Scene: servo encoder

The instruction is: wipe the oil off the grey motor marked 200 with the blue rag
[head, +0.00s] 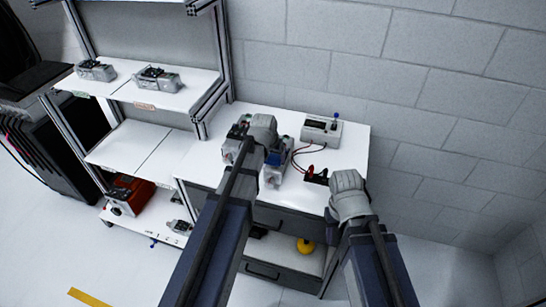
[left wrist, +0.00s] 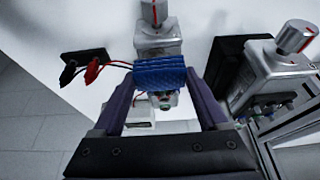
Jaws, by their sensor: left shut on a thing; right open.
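The blue rag (left wrist: 160,72) is pinched between the two fingers of my left gripper (head: 264,148), over the white workbench. In the head view the rag (head: 273,158) shows just below that gripper. A grey motor (head: 271,178) lies on the bench right by the rag; in the left wrist view this motor (left wrist: 158,40) is directly behind the rag, which hides part of it. I cannot tell whether they touch. A second grey motor (left wrist: 272,68) is to the right in the left wrist view. No 200 mark or oil is legible. My right gripper (head: 350,190) is open near the bench's right edge, its fingers mostly hidden.
A grey meter box (head: 321,131) stands at the back of the bench, with leads to a black block (head: 316,175) with clips. A shelf rack (head: 150,95) with more motors stands left. A yellow object (head: 305,246) sits on the lower shelf.

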